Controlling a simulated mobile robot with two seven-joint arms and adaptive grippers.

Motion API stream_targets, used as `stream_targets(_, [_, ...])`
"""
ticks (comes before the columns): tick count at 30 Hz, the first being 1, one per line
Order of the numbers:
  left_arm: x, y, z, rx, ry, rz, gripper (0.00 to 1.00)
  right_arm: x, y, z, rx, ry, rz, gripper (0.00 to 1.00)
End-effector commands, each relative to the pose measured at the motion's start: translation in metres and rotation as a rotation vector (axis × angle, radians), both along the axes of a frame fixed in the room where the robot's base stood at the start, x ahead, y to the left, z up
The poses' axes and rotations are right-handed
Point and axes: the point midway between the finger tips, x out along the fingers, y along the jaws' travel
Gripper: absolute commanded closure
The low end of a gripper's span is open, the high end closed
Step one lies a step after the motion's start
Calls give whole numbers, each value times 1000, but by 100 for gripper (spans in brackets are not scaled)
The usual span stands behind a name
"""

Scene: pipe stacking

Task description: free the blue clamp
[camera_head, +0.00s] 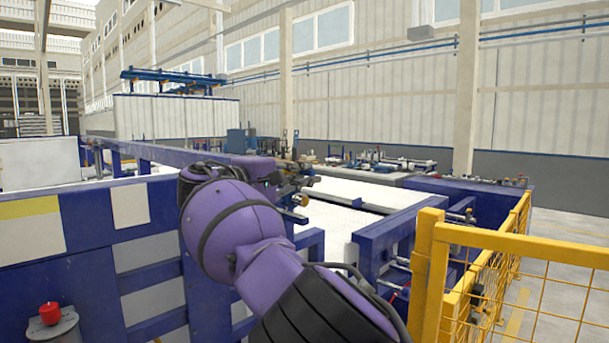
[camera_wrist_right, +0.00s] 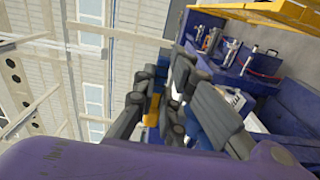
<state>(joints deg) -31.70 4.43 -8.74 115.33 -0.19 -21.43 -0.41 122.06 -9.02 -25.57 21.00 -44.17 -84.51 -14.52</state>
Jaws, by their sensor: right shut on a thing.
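My right gripper (camera_wrist_right: 165,108) is at the middle of the right wrist view, its dark grey fingers close around a small blue part that looks like the blue clamp (camera_wrist_right: 187,122). A small yellow-orange piece (camera_wrist_right: 152,108) shows beside the fingers. Most of the clamp is hidden by the fingers. In the head view my right gripper (camera_head: 296,186) is small and partly hidden behind my purple arm. It is over the blue-framed station, and I cannot make out the clamp there. My left gripper is not in view.
A blue frame beam (camera_head: 170,154) runs behind my arm. A yellow mesh fence (camera_head: 520,262) stands at the right. A red button (camera_head: 50,313) is at the lower left. A white surface (camera_head: 358,190) lies beyond the gripper, with several fittings on a bench behind.

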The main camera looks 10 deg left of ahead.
Motion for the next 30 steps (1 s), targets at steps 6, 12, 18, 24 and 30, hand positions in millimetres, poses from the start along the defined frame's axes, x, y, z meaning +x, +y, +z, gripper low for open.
stream_targets(6, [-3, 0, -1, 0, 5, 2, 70, -2, 0, 2, 0, -2, -8, 100])
stream_targets(12, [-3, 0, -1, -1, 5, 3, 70, -3, 0, 2, 0, -2, -9, 100])
stream_targets(18, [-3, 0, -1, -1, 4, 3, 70, -2, 0, 1, 0, -2, -9, 80])
stream_targets(24, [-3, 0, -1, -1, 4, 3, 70, -2, 1, 1, -1, -1, -7, 71])
stream_targets(30, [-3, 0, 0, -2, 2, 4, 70, -3, 2, 0, -1, -1, -6, 71])
